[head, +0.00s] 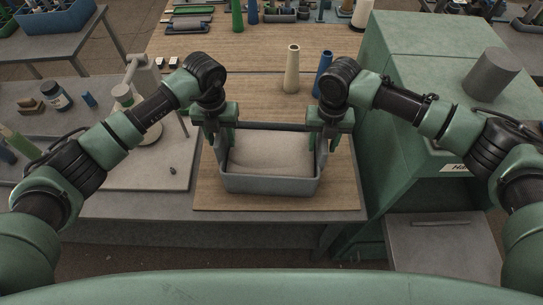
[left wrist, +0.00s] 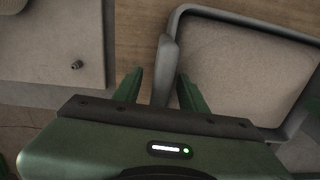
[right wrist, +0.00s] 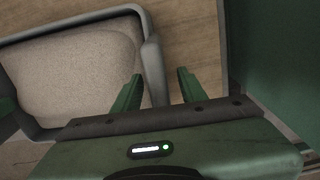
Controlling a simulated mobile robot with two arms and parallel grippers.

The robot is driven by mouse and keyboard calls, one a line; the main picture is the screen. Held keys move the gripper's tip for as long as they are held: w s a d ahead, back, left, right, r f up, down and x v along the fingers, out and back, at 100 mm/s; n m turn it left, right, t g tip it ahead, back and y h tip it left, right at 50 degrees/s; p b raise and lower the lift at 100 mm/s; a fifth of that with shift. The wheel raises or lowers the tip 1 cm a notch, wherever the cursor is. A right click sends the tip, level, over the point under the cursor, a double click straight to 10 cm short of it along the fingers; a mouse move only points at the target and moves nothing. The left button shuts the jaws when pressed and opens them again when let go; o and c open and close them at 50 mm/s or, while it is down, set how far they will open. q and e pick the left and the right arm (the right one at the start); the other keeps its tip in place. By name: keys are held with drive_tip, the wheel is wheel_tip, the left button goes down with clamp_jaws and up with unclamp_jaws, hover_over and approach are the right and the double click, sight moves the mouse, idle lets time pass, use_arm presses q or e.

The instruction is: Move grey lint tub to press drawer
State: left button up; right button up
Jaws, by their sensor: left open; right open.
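The grey lint tub (head: 270,184), filled with pale fluffy lint, sits upright on the wooden board. My left gripper (head: 222,140) is at its left wall; in the left wrist view the open fingers (left wrist: 157,88) stand either side of the tub's wall (left wrist: 168,62). My right gripper (head: 326,140) is at the right wall; in the right wrist view its open fingers (right wrist: 158,88) also straddle the wall (right wrist: 153,66). Neither is closed on it. The press drawer seems to be the grey flat-topped part (head: 440,250) low on the right, below the green press.
The green press (head: 400,150) stands close right of my right gripper, with a grey cylinder (head: 490,73) on top. A cream cone (head: 292,70) and a blue cone (head: 323,72) stand behind the tub. A lamp-like stand (head: 140,80) and small jars are on the left table.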

use_arm(q)
clamp_jaws()
use_arm(e)
clamp_jaws()
use_arm(q)
drive_tip(key=shift+r, duration=0.1)
use_arm(e)
drive_tip(key=shift+r, duration=0.1)
idle(0.9)
